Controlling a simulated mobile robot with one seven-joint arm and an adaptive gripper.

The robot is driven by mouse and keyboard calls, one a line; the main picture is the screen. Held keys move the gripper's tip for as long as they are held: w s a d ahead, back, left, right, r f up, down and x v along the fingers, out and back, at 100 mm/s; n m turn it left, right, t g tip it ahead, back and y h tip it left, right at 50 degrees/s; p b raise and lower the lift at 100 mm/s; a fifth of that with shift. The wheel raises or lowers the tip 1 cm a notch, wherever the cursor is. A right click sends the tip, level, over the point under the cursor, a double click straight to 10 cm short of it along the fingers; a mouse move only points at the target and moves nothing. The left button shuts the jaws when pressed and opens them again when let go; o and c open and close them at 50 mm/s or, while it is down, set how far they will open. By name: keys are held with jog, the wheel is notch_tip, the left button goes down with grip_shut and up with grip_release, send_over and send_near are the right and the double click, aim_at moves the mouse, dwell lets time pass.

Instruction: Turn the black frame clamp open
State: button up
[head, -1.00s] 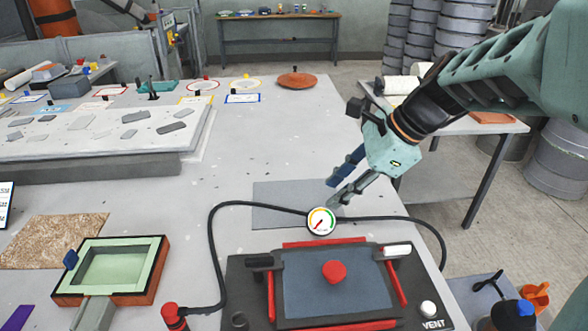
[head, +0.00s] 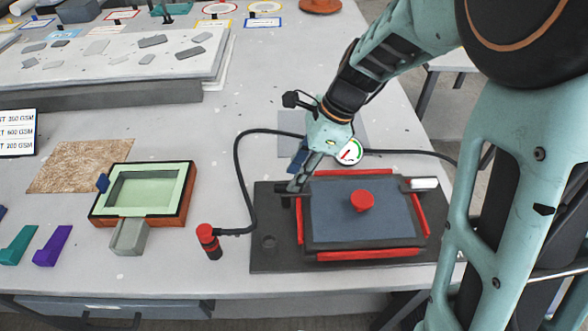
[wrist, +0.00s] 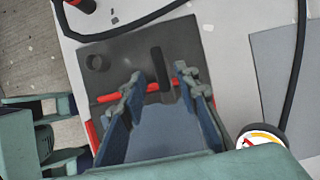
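The black frame clamp (wrist: 159,66) is a short dark bar at the edge of the frame, lying across a red strip in the wrist view. In the head view it is mostly hidden by my fingers. My gripper (wrist: 157,76) is open, with its two fingers apart on either side of the clamp's line; whether they touch it I cannot tell. In the head view my gripper (head: 298,178) is low over the frame's upper left corner. The dark frame (head: 326,243) has red edge strips, a blue-grey panel (head: 335,215) and a red knob (head: 361,201).
A white-handled clamp (head: 421,184) sits at the frame's upper right. A round gauge (head: 349,151) and black hose (head: 238,170) lie behind and left. A red hose fitting (head: 207,238) stands left of the base plate. A green-lined mould (head: 145,191) lies further left.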

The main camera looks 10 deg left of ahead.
aim_at(293, 195)
jog(key=shift+x, duration=1.6)
grip_shut()
